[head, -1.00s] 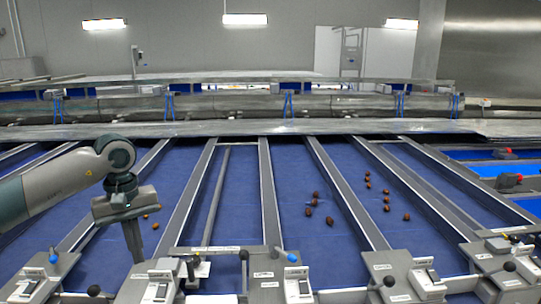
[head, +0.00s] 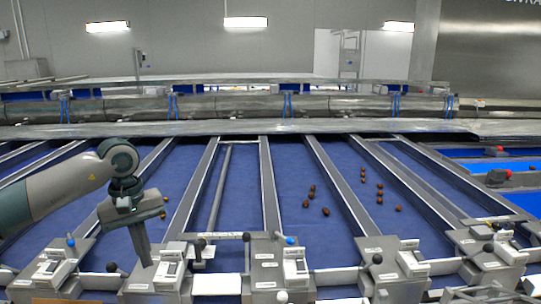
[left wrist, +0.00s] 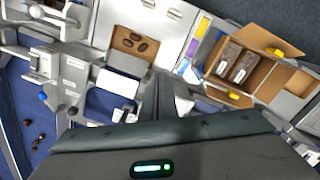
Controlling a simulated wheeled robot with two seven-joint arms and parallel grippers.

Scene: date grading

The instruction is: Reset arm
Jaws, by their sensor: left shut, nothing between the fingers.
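My left arm comes in from the left in the head view, with the left gripper (head: 147,262) pointing down. Its fingers are together and empty, in front of a grey control unit at the near end of the lanes. Brown dates (head: 325,212) lie scattered on the blue belt in a middle lane, with several more (head: 379,192) one lane to the right. A date or two shows just behind the left gripper. The left wrist view shows a few dates (left wrist: 38,138) on blue belt at the lower left. My right gripper is not in view.
Grey lane dividers (head: 268,190) separate the belts. Control units with levers (head: 280,268) line the near edge.

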